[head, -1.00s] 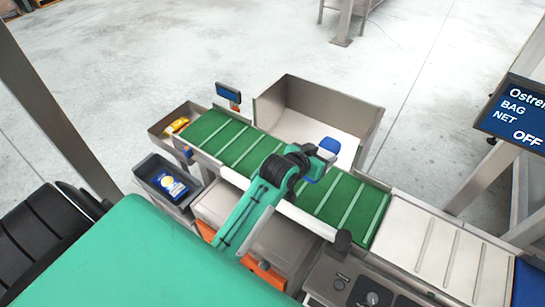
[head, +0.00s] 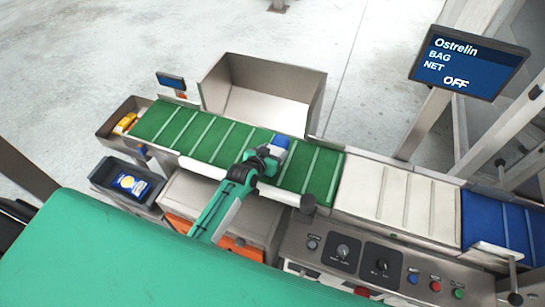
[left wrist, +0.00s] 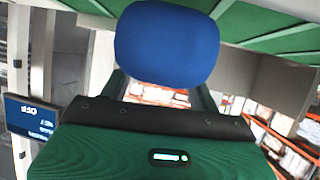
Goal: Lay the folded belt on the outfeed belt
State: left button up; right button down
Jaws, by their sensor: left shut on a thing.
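My left gripper (head: 272,152) is shut on a blue, rounded piece (head: 281,142), which looks like the folded belt. In the left wrist view this smooth blue piece (left wrist: 167,44) sits between the fingers. In the head view it appears over the far side of the ribbed green belt (head: 215,138); I cannot tell whether it touches. The green belt is at the left of the line, a white ribbed belt (head: 398,200) is in the middle and a blue belt (head: 495,221) is at the right. No label shows which is the outfeed. My right gripper is out of view.
An open metal bin (head: 265,105) stands behind the green belt. A small tray (head: 117,115) with yellow packs is at its left end; a dark bin (head: 107,176) holds a blue bag. A control panel (head: 365,255) is in front, a display (head: 470,62) at upper right.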

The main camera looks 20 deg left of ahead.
pick_arm(q)
jog(key=shift+f, duration=1.9)
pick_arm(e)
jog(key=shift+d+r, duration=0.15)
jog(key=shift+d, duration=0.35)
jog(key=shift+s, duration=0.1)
pick_arm(q)
jog(key=o, duration=1.5)
jog(key=shift+f, duration=0.15)
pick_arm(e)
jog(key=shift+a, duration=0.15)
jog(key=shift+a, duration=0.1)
pick_arm(q)
jog(key=shift+s, duration=0.25)
jog(key=v, duration=0.7)
jog(key=b+v, duration=0.1)
jog(key=v, duration=0.3)
jog(key=shift+s+r, duration=0.2)
jog(key=shift+r, duration=0.2)
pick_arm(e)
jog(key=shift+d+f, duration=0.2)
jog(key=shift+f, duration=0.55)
pick_arm(q)
jog(key=shift+s, duration=0.1)
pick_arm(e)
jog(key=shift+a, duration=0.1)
